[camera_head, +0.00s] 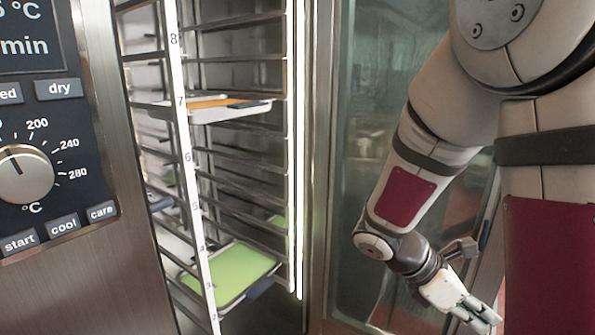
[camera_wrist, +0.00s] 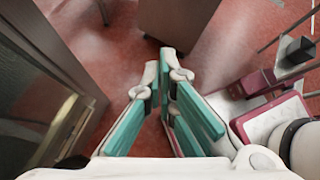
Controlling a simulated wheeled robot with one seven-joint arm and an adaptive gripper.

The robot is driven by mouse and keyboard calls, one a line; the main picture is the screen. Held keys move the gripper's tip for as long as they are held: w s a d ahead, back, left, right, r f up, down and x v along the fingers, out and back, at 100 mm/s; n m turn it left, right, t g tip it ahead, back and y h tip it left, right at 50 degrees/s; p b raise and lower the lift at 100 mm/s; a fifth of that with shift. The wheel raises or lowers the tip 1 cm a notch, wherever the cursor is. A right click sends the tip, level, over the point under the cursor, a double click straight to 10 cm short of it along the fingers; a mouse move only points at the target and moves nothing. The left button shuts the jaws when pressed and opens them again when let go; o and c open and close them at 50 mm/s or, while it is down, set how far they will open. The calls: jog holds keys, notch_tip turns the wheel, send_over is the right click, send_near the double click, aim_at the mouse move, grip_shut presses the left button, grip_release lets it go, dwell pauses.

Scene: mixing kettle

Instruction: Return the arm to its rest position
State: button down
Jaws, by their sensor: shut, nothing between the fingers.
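My gripper (camera_head: 482,318) hangs low at the bottom right of the head view, pointing down and to the right. In the wrist view its teal-padded fingers (camera_wrist: 165,85) come together at their tips, with nothing between them. My arm is bent down in front of the glass door and holds nothing. The gripper is apart from the oven and its racks.
A combi oven with a control panel (camera_head: 28,150) stands at the left. Its open rack (camera_head: 184,150) holds a tray with orange content (camera_head: 215,110) and a green tray (camera_head: 240,275). A glass door (camera_head: 375,130) stands behind my arm. Red floor (camera_wrist: 240,35) lies below the gripper.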

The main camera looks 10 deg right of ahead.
jog(key=s+a+r+m+t+y+p, duration=0.1)
jog(key=s+a+r+m+t+y, duration=0.2)
jog(key=a+r+m, duration=0.3)
jog(key=s+a+r+m+t+y+p, duration=0.1)
jog(key=s+a+r+m+t+y, duration=0.3)
jog(key=a, duration=1)
notch_tip(320, 180, up, 2)
jog(key=m+t+y, duration=0.2)
jog(key=m, duration=0.2)
jog(key=shift+r, duration=0.2)
